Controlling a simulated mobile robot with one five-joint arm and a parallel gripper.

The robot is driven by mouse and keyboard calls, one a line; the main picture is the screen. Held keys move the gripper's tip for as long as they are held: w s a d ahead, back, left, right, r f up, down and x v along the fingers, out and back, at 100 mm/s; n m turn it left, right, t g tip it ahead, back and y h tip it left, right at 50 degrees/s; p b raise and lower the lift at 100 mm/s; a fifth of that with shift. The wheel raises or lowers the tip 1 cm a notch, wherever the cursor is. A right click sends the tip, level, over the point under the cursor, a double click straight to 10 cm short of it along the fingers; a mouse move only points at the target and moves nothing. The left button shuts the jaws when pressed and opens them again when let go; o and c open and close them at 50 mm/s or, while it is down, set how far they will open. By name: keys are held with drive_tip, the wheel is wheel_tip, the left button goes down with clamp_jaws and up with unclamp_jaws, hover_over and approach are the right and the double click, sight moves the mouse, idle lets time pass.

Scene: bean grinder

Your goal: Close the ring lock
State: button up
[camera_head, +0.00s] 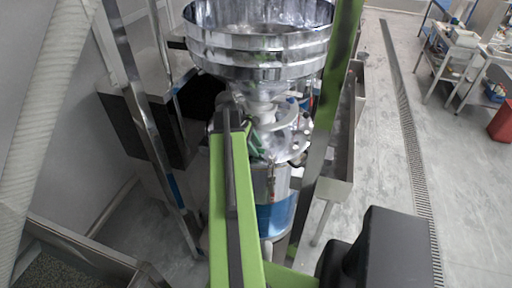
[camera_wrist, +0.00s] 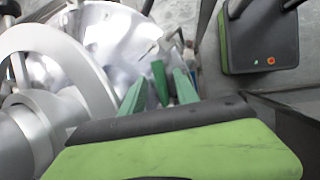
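The grinder's shiny metal body (camera_head: 272,183) stands below a wide hopper, with round metal flanges (camera_head: 290,145) at mid height. I cannot single out the ring lock for certain. In the wrist view, a thick grey ring (camera_wrist: 75,62) fills the left side, beside a shiny round metal part (camera_wrist: 112,38). My gripper (camera_wrist: 160,82) has green fingers standing apart, just right of the shiny part. A narrow green piece shows between them; I cannot tell what it is. In the head view my green arm hides much of the grinder, and my gripper (camera_head: 250,140) is at flange height.
The wide metal hopper (camera_head: 260,40) is above the gripper. Upright metal posts (camera_head: 150,110) stand to the left. A dark box with a green edge (camera_wrist: 260,42) is at the upper right of the wrist view. Open floor (camera_head: 400,150) lies to the right.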

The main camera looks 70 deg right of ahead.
drive_tip(key=shift+c, duration=0.5)
clamp_jaws()
idle(0.7)
